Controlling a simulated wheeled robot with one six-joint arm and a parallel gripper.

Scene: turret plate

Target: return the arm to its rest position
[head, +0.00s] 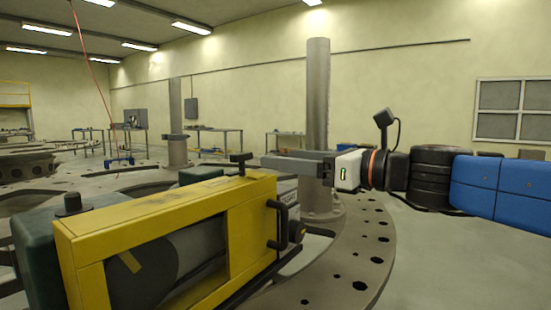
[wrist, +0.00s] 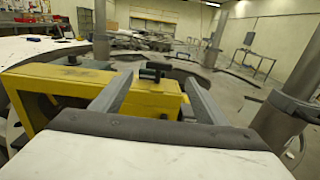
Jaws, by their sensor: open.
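My arm reaches in from the right in the head view, with my gripper (head: 270,162) pointing left at the height of the yellow machine's top. The gripper is open and holds nothing visible. The yellow-framed machine (head: 160,209) stands on the turret plate (head: 350,265). A small black T-shaped handle (head: 241,160) rises from its top, just left of my fingertips. In the wrist view my two fingers (wrist: 157,82) are spread apart, and the handle (wrist: 155,71) shows between and beyond them. I cannot tell whether they touch anything. The yellow machine (wrist: 60,88) fills the left and middle there.
A tall grey post (head: 318,105) stands behind my gripper, and it also shows at the right of the wrist view (wrist: 290,100). Another post (head: 176,120) and workbenches (head: 218,138) stand farther back. Black bar handles (head: 276,225) stick out from the machine's right end. Open floor lies at right.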

